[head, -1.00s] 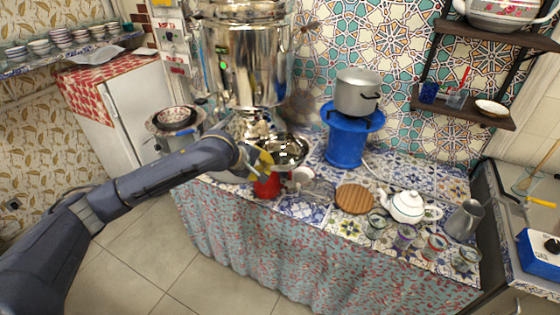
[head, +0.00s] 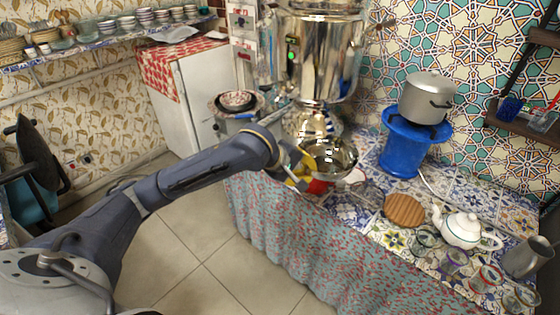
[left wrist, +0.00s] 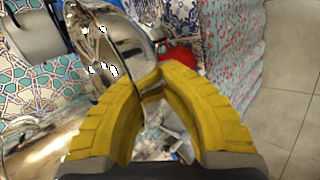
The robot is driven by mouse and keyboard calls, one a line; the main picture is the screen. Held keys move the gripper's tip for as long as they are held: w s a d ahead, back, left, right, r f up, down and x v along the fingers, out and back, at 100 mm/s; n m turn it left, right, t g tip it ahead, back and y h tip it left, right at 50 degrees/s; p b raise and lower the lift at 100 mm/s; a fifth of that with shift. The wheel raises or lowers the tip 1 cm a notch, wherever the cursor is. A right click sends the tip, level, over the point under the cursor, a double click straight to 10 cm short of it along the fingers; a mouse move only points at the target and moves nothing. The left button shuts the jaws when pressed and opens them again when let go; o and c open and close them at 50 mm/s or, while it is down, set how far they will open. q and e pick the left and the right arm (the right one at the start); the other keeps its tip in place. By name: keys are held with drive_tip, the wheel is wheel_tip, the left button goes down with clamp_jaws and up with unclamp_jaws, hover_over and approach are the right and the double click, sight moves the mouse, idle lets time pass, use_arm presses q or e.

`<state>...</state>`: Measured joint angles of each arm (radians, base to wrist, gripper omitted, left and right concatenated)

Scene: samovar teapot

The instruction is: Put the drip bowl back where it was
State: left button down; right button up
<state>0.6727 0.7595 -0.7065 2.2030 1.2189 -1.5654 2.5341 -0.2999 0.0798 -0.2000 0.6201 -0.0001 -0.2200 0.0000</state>
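The drip bowl (head: 338,153) is a shiny steel bowl at the front edge of the tiled counter, in front and slightly right of the samovar (head: 312,62). My left gripper (head: 302,170) is at the bowl's left side. In the left wrist view its yellow fingers (left wrist: 150,82) come together at the rim of the bowl (left wrist: 128,42) and appear shut on it. The bowl overlaps a red object (head: 318,187); whether they touch cannot be told. The samovar's tap is not clear. My right gripper is not in view.
A wooden board (head: 404,210), a white teapot (head: 462,230), several glasses and a grey jug (head: 527,258) stand to the right. A blue stand (head: 402,150) bears a pot (head: 428,97). A patterned bowl (head: 237,101) stands left of the samovar.

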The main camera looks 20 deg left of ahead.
use_arm(q)
drive_tip(key=w+a+f+n+y, duration=0.1)
drive_tip(key=w+a+f, duration=0.3)
drive_tip(key=w+a, duration=0.3)
drive_tip(key=w+a+f+n+t+y, duration=0.1)
drive_tip(key=w+a+f+n, duration=0.1)
drive_tip(key=w+a+f, duration=0.35)
drive_tip(key=w+a+f+n+y, duration=0.1)
drive_tip(key=w+a+f, duration=0.2)
drive_tip(key=w+a, duration=0.55)
drive_tip(key=shift+s+a+f, duration=0.25)
drive_tip(key=shift+a+f, duration=0.1)
drive_tip(key=shift+f, duration=1.2)
drive_tip(key=shift+s+a+f, duration=0.25)
drive_tip(key=shift+a+f, duration=0.05)
drive_tip(key=shift+f, duration=1.3)
drive_tip(key=shift+s+a+f, duration=0.25)
drive_tip(key=shift+a+f, duration=0.1)
drive_tip(key=shift+f, duration=1.2)
drive_tip(key=shift+f, duration=0.1)
drive_tip(key=c, duration=2.1)
unclamp_jaws()
drive_tip(key=shift+f, duration=0.1)
drive_tip(key=shift+o, duration=1.1)
